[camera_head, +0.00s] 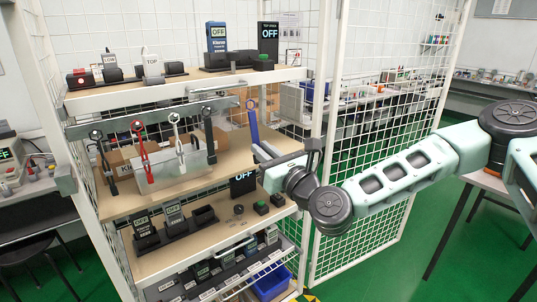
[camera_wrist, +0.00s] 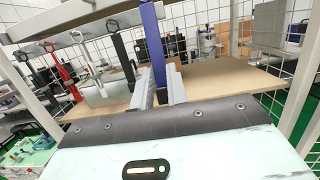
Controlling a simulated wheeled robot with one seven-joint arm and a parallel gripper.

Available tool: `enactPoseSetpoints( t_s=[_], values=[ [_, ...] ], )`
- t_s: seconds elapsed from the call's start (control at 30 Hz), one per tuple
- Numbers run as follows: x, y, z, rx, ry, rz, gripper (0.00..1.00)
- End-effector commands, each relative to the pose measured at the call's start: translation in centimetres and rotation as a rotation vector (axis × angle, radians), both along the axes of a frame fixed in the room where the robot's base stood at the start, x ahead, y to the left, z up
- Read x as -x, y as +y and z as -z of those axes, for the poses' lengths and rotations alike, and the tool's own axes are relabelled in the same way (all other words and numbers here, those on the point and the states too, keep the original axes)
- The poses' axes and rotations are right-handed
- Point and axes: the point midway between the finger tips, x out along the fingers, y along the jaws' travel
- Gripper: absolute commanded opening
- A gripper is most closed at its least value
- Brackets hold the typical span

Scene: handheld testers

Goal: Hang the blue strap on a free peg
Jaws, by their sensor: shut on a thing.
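The blue strap (camera_head: 253,128) stands upright with its ring at the top, to the right of the other hanging straps. My gripper (camera_head: 260,152) is shut on its lower part. In the wrist view the blue strap (camera_wrist: 152,42) rises between the two fingers of my gripper (camera_wrist: 158,82), and its top is cut off. The grey peg rail (camera_head: 158,113) runs along the shelf front. A black strap (camera_head: 104,160), a red strap (camera_head: 143,160), a white strap (camera_head: 178,145) and another black strap (camera_head: 209,135) hang from it. The blue strap is apart from these; a free peg is hard to make out.
Testers, one a blue unit (camera_head: 216,38), stand on the upper shelf (camera_head: 190,87) above the rail. A clear bin (camera_head: 185,178) and cardboard boxes sit behind the straps on the middle shelf (camera_head: 235,165). A white wire mesh panel (camera_head: 375,130) stands at the right.

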Motion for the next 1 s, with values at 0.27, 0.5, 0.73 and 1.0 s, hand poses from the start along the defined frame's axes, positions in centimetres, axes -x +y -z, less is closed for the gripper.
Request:
enactPoseSetpoints(
  t_s=[0.27, 0.5, 0.73, 1.0],
  values=[
    [-1.3, 0.9, 0.2, 0.0, 0.0, -0.001, 0.0],
    [-2.4, 1.7, 0.3, 0.001, 0.001, -0.002, 0.0],
    [-3.5, 2.5, 0.4, 0.0, 0.0, -0.001, 0.0],
    [-4.8, 3.3, 0.5, 0.0, 0.0, -0.001, 0.0]
  ],
)
